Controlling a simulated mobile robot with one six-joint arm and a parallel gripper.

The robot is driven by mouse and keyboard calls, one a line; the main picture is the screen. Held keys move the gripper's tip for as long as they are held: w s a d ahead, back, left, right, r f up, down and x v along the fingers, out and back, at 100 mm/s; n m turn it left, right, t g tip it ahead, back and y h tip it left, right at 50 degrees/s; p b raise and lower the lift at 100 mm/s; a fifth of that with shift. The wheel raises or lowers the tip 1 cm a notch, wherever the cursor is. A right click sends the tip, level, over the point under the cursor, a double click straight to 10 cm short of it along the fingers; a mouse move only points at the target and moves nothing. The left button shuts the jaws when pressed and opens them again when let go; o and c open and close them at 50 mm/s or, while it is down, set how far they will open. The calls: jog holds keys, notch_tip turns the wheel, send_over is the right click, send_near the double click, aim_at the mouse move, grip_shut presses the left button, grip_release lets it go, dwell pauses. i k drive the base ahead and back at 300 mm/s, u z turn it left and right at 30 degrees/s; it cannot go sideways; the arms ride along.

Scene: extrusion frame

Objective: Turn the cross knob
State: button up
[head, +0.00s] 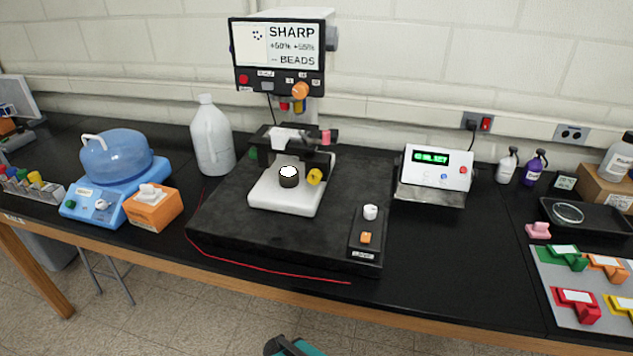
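I cannot tell for sure which knob is the cross knob. Several knobs show: a white knob (370,212) on a small dark control panel (357,241) at the right front of the black slab, a yellow knob (314,176) on the side of the microscope stage, an orange knob (300,90) under the SHARP screen, and a small white knob (102,205) on the blue device at left. A dark and teal part of my own arm shows at the bottom edge. My gripper's fingers are not seen, and nothing touches any knob.
A microscope-like instrument with a screen (278,45) stands on the black slab (225,215). A white jug (212,138) is left of it. A green-display box (435,170) is at right. A red cord (270,268) runs along the front. Bench front is mostly clear.

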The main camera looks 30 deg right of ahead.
aim_at(314, 177)
jog(key=z, duration=0.1)
jog(key=k, duration=2)
jog(key=u, duration=0.85)
jog(key=i, duration=1)
jog(key=u, duration=0.1)
